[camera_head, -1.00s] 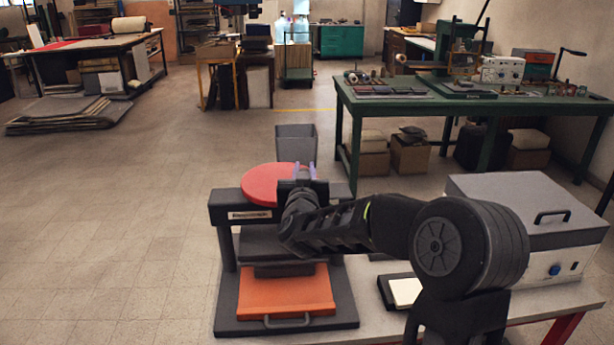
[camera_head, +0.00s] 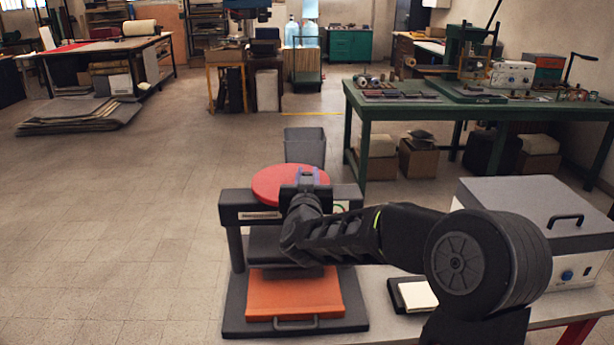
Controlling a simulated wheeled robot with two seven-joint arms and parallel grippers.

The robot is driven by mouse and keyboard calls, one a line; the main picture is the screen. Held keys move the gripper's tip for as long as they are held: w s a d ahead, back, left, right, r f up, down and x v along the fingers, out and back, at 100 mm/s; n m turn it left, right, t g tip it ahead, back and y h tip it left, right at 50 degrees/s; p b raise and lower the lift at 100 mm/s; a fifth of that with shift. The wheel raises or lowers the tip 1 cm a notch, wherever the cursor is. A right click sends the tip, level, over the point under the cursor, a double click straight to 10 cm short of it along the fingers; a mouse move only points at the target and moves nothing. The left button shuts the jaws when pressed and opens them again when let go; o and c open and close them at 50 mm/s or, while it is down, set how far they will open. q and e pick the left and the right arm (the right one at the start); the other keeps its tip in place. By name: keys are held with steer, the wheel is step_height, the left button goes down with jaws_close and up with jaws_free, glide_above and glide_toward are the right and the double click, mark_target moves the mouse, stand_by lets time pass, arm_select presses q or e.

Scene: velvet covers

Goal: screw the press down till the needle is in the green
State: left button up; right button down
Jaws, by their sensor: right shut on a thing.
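The press is a dark frame with a red round handwheel (camera_head: 276,184) on top and a dark crossbeam (camera_head: 233,204) below it. An orange plate (camera_head: 293,296) with a grey front handle lies on the press's dark base (camera_head: 235,318). A dark pressing block hangs just above the plate's back part. My right gripper (camera_head: 307,177) is at the right side of the handwheel and shut on it; the fingertips are small and partly hidden. A gauge (camera_head: 341,207) shows a bit of white and green at the crossbeam's right, mostly behind my arm; its needle cannot be read.
The press stands on a grey table (camera_head: 390,322). A grey-lidded box (camera_head: 535,212) with a blue knob and a dark tray (camera_head: 397,292) with a pale pad are to the right. A grey bin (camera_head: 304,145) stands behind the press. A green workbench (camera_head: 400,108) is farther back.

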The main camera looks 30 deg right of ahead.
steer(key=shift+s+d+f, duration=0.2)
steer(key=shift+d+f, duration=0.05)
steer(key=shift+f, duration=0.05)
stand_by(0.6)
steer(key=c, duration=1.6)
jaws_free()
steer(key=shift+c, duration=0.2)
steer(key=o, duration=0.4)
steer(key=shift+s+r, duration=0.2)
steer(key=shift+r, duration=0.05)
steer(key=shift+w+a, duration=0.1)
steer(key=shift+s+a, duration=0.4)
steer(key=b+v, duration=0.1)
steer(key=v, duration=0.5)
steer(key=shift+s+a, duration=0.15)
steer(key=shift+s, duration=0.2)
